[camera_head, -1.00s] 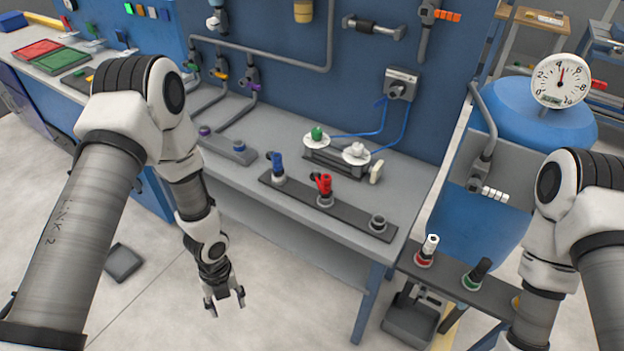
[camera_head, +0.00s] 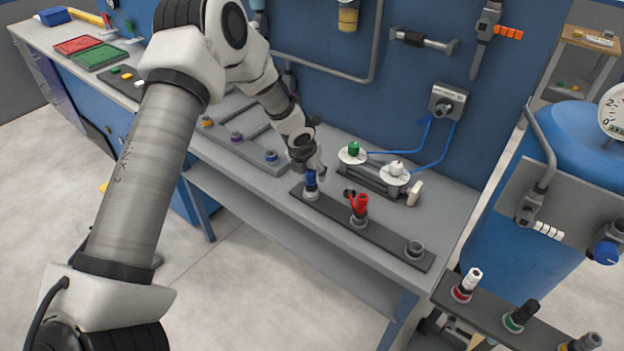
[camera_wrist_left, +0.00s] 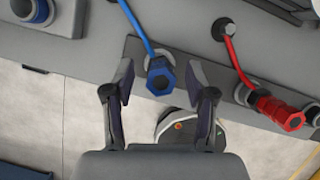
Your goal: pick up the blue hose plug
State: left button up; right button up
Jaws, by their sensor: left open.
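The blue hose plug (camera_head: 310,181) stands in a socket at the left end of a dark strip (camera_head: 388,236) on the workbench. In the left wrist view the blue plug (camera_wrist_left: 160,77) shows its hexagonal end, with a blue hose running up from it. My left gripper (camera_head: 309,170) is at the plug and partly covers it in the head view. In the wrist view the open fingers (camera_wrist_left: 160,84) lie one on each side of the plug, with a visible gap on both sides. My right gripper is out of view.
A red plug (camera_head: 358,204) stands beside it on the strip, also seen in the wrist view (camera_wrist_left: 279,110). An empty-looking socket (camera_head: 414,249) is at the strip's right end. Behind is a fixture with green (camera_head: 353,148) and white knobs. The wall panel rises behind the bench.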

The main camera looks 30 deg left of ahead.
pick_arm(q)
jog(key=shift+w+f, duration=0.1)
jog(key=shift+f, duration=0.25)
grip_shut()
jog(key=shift+r, duration=0.15)
jog(key=shift+r, duration=0.3)
notch_tip(320, 180, up, 2)
jog(key=shift+w+r+p, duration=0.1)
jog(key=shift+r+p, duration=0.1)
jog(key=shift+p, duration=0.1)
jog(key=s+d+r+b, duration=0.1)
jog(key=s+d+b, duration=0.8)
jog(key=s, duration=0.4)
jog(key=shift+d+r, duration=0.3)
jog(key=shift+r, duration=0.1)
